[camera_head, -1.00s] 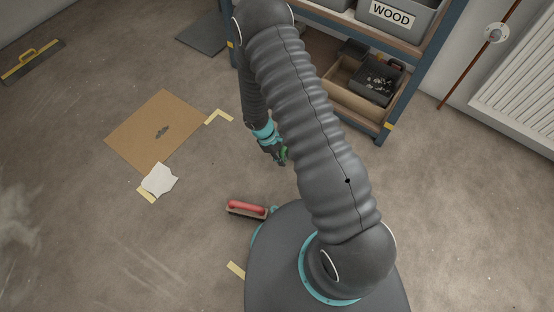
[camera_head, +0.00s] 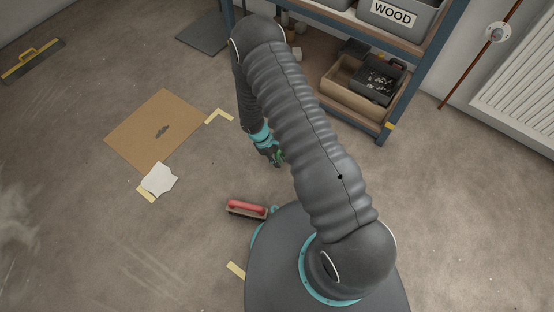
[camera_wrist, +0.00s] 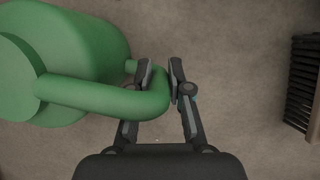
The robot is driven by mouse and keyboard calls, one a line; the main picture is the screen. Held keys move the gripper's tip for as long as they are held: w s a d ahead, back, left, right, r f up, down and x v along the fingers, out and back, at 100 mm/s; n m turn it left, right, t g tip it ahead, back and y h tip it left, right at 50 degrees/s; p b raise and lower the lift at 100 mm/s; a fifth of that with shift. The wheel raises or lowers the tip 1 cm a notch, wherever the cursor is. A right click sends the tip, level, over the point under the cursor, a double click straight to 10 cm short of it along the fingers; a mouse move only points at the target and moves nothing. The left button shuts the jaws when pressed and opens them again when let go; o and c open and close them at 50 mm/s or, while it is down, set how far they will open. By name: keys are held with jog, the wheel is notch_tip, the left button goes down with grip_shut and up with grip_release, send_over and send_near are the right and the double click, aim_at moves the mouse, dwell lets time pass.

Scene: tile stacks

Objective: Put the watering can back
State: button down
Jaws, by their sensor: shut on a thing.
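The green watering can (camera_wrist: 70,50) fills the upper left of the wrist view, with its rounded body and a thick looped handle (camera_wrist: 120,97). My gripper (camera_wrist: 161,80) is shut on this handle, one finger on each side of the bar near its bend. In the head view my gripper (camera_head: 272,156) hangs over the floor left of the arm's thick upper part. Only a small bit of the green can (camera_head: 280,157) shows there; the rest is hidden behind my arm and gripper. The can's height above the floor is hard to tell.
A blue-framed shelf (camera_head: 409,89) with grey bins and a wooden box (camera_head: 345,90) stands at the back. A cardboard sheet (camera_head: 150,125), white scrap (camera_head: 160,179), yellow tape marks (camera_head: 219,116) and a red-handled float (camera_head: 247,209) lie on the floor. A dark ribbed object (camera_wrist: 302,85) is at the wrist view's right.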

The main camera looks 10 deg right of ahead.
jog(key=shift+f, duration=0.15)
jog(key=c, duration=1.1)
grip_release()
